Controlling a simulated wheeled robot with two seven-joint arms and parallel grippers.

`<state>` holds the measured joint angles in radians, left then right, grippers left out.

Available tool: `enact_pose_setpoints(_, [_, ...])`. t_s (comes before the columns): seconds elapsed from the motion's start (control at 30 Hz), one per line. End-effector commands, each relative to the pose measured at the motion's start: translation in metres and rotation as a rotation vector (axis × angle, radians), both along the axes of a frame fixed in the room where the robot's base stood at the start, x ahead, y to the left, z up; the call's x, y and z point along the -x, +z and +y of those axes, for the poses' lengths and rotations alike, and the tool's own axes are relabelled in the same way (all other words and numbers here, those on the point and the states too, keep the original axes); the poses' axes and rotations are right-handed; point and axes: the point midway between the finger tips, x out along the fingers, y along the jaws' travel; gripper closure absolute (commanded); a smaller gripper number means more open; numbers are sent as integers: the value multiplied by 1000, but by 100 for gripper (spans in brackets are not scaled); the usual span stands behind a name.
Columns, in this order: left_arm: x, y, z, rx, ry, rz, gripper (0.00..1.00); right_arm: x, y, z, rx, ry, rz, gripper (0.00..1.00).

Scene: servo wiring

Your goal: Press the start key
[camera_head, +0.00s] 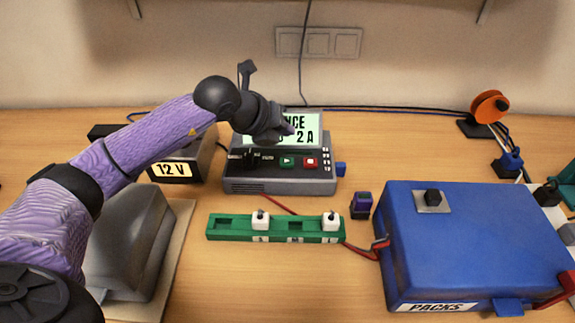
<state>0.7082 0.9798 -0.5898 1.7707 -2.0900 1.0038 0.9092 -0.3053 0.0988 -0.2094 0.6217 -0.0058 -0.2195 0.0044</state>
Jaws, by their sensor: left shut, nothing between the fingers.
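The charger (280,185) is a dark grey box with a lit, pale green screen (312,127) at the back of the table. On its sloped panel is a green key with a white triangle, the start key (287,162). A red key with a white square (310,163) is just right of it. My left gripper (286,130) is shut and empty. In the picture it lies over the screen's left part, above the green key and apparently apart from it. It hides part of the screen text; "2 A" is readable. My right gripper is out of view.
A green holder (225,236) with two white blocks stands in front of the charger. A blue box marked PACKS (470,255) is at right. A 12 V supply (205,165) is left of the charger. An orange spool (488,106) is at back right.

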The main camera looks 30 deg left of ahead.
Motion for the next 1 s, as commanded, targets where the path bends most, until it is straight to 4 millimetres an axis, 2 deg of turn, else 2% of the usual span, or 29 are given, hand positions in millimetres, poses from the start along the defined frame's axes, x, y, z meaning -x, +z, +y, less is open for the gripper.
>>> enact_pose_setpoints(0.03, [0, -14, 0, 0, 1, 3, 100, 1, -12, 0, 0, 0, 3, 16])
enact_pose_setpoints(0.1, [0, -25, 0, 0, 0, 4, 100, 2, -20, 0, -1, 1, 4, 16])
enact_pose_setpoints(0.33, [0, -53, 0, 0, 0, 2, 100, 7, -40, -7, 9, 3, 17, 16])
enact_pose_setpoints(0.57, [0, -54, 0, 0, 0, 0, 100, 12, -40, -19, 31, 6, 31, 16])
enact_pose_setpoints(1.0, [0, -53, 0, 0, 0, 0, 100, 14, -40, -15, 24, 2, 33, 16])
